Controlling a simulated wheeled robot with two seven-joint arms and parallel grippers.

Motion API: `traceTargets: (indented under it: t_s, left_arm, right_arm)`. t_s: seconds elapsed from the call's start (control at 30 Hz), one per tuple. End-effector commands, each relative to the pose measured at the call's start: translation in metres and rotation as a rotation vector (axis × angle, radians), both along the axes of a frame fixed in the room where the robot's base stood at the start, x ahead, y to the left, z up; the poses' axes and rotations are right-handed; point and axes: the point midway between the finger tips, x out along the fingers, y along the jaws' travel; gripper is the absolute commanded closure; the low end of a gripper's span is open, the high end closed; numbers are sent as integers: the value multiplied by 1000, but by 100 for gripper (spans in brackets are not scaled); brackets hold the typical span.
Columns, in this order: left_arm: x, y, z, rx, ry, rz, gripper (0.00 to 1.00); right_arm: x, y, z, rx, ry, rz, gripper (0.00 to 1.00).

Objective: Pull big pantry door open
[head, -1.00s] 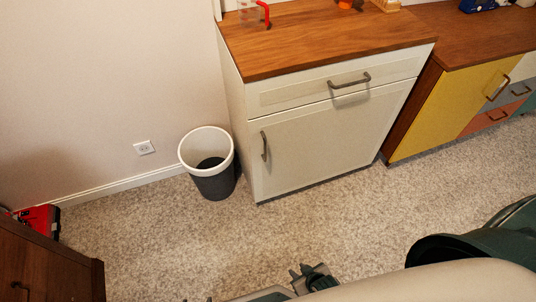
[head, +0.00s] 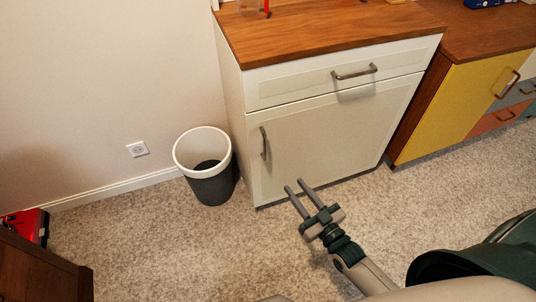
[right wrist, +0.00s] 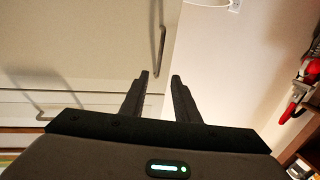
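The white cabinet door (head: 335,145) is shut under a drawer, below a wooden top. Its vertical metal handle (head: 264,143) is near the door's left edge. The handle also shows in the right wrist view (right wrist: 158,52), just beyond and above the fingers. My right gripper (head: 295,188) is open and empty, in front of the lower door, lower and to the right of the handle in the head view. It also shows in the right wrist view (right wrist: 161,76) with its two fingers apart and nothing between them. My left gripper is not in view.
A grey bin with a white rim (head: 207,178) stands left of the cabinet. The drawer handle (head: 354,72) is above the door. A yellow-doored cabinet (head: 450,105) is at right. A dark wooden piece (head: 40,268) is at lower left. Carpet in front is clear.

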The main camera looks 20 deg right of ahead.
Motion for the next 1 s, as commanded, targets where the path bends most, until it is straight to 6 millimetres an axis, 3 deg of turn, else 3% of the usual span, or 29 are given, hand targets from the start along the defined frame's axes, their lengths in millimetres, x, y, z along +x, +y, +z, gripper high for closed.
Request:
traceTargets:
  t_s: [0.37, 0.57, 1.0]
  left_arm:
    - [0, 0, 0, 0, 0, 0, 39]
    - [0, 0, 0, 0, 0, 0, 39]
    - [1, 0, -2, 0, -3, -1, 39]
  right_arm:
    - [2, 0, 0, -1, 2, 0, 71]
    - [15, 3, -1, -2, 3, 0, 71]
    - [83, 19, 0, -1, 1, 0, 71]
